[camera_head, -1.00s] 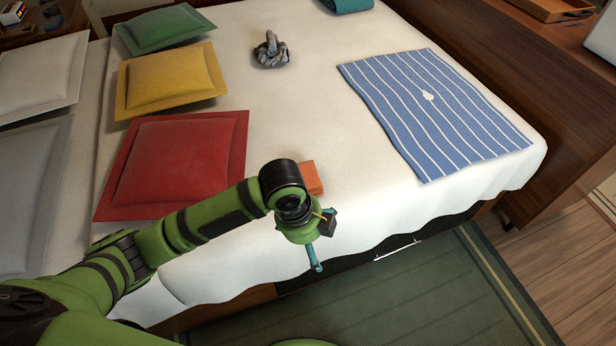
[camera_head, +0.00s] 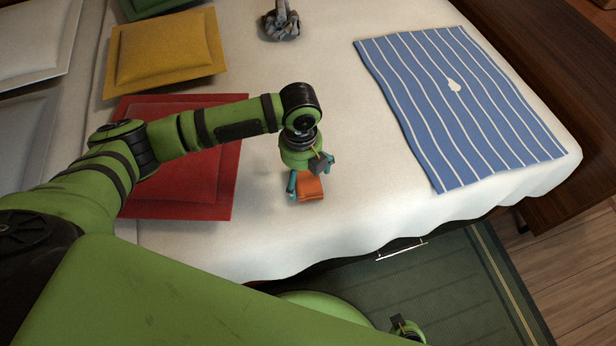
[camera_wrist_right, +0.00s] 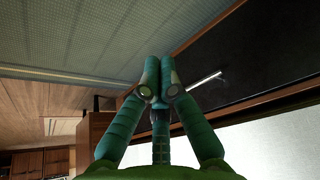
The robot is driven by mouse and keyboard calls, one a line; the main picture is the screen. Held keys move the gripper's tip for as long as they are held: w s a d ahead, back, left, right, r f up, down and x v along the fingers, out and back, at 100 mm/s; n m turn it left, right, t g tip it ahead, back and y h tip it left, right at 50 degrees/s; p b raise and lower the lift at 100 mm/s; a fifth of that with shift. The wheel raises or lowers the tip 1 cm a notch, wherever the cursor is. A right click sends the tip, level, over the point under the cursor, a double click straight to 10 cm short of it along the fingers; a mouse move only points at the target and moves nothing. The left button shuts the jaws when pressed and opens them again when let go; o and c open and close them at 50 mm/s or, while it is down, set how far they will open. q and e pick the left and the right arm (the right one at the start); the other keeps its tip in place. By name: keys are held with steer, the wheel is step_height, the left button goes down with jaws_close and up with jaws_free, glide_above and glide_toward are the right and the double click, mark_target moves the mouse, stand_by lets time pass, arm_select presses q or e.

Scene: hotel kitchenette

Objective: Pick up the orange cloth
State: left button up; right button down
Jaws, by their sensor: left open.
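The orange cloth (camera_head: 309,191) is a small folded piece on the white bed cover near the bed's front edge. My left gripper (camera_head: 310,177) is open and points down at the cloth, with its teal fingers on either side of it and partly over it. I cannot tell whether the fingers touch the cloth. The gripper hides the cloth's far part. In the right wrist view my right gripper (camera_wrist_right: 158,82) has its fingertips together, with nothing seen between them. The cloth does not show in that view.
A red cushion (camera_head: 185,205) lies left of the cloth, under my left arm. A yellow cushion (camera_head: 165,50) and a grey bundle (camera_head: 281,25) lie farther back. A blue striped towel (camera_head: 455,105) lies to the right. Bare bed cover (camera_head: 365,215) lies between cloth and towel.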

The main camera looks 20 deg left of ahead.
arm_select(q)
step_height(320, 180, down, 3)
steer(key=shift+w+r, duration=0.1)
steer(key=c, duration=1)
arm_select(e)
steer(key=shift+w, duration=0.75)
arm_select(q)
steer(key=shift+c, duration=0.2)
steer(key=shift+r, duration=0.1)
step_height(320, 180, up, 4)
steer(key=shift+w+r+p, duration=0.1)
steer(key=shift+p, duration=0.2)
steer(key=s+d+r, duration=0.4)
steer(key=d+r, duration=0.2)
steer(key=d, duration=0.5)
steer(key=shift+s+r+p, duration=0.2)
steer(key=shift+r+p, duration=0.2)
steer(key=shift+p, duration=0.05)
arm_select(e)
steer(key=shift+g, duration=0.4)
steer(key=s, duration=0.4)
steer(key=shift+s+d, duration=0.1)
steer(key=shift+s, duration=0.25)
arm_select(q)
steer(key=shift+o, duration=0.6)
steer(key=shift+a, duration=0.15)
